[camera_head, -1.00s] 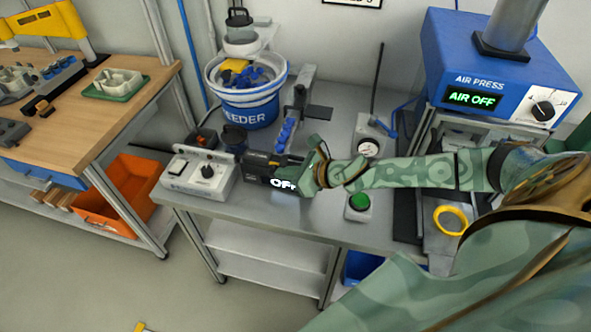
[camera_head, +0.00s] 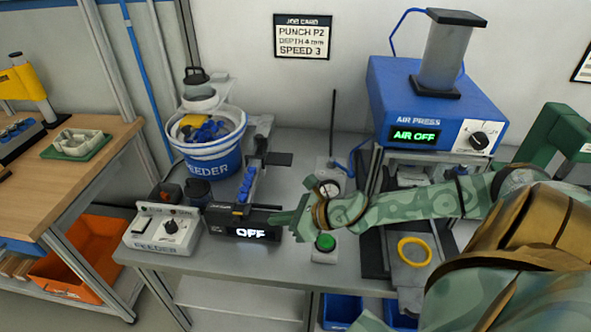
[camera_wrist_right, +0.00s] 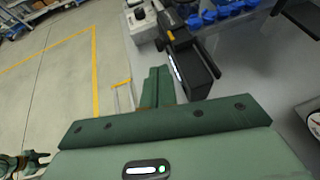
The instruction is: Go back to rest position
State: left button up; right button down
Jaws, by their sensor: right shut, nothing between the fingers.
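My right gripper (camera_head: 280,218) is shut and empty. In the head view its green fingers point left at the right end of the black feeder unit with the "OFF" display (camera_head: 242,230); I cannot tell whether they touch it. In the right wrist view the closed fingers (camera_wrist_right: 158,86) lie beside that black unit (camera_wrist_right: 190,68). A small green part with dark fingers (camera_wrist_right: 36,160) at the lower left of the wrist view looks like my left gripper, too small to tell its state. The left gripper is outside the head view.
The feeder control box (camera_head: 165,232) stands left, the blue-and-white feeder bowl (camera_head: 213,160) behind. A green button (camera_head: 325,243) sits close below my right forearm. The air press (camera_head: 430,105) reads "AIR OFF"; a yellow ring (camera_head: 414,252) lies near it. Floor is open at left (camera_wrist_right: 45,100).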

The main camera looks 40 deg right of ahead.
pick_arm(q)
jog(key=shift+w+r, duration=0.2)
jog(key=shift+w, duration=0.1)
pick_arm(e)
jog(key=shift+v, duration=2.35)
jog(key=shift+a, duration=0.15)
jog(key=shift+a, duration=0.1)
